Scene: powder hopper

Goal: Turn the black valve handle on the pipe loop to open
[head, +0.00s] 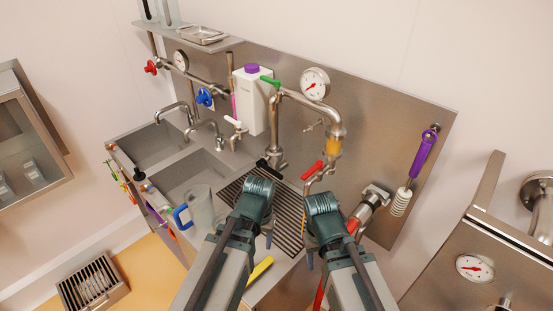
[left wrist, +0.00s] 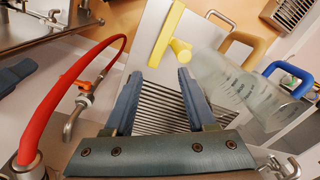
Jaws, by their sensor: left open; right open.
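The black valve handle (head: 268,168) sits low on the steel pipe loop (head: 279,125), at its left leg above the slotted drain grate. It is partly hidden behind my left gripper. My left gripper (head: 267,238) is in front of and below the handle, apart from it, pointing down over the grate. In the left wrist view its two blue-grey fingers (left wrist: 158,80) are apart with nothing between them; I cannot make out the black handle there. My right gripper (head: 310,260) is to the right, also pointing down, open, its fingers mostly hidden by its body.
A red handle (head: 312,170) is on the loop's right leg, and a green one (head: 270,82) is at its top left. A clear jug with a blue handle (head: 181,215) stands left of my left gripper. A red hose (left wrist: 80,75) curves at left.

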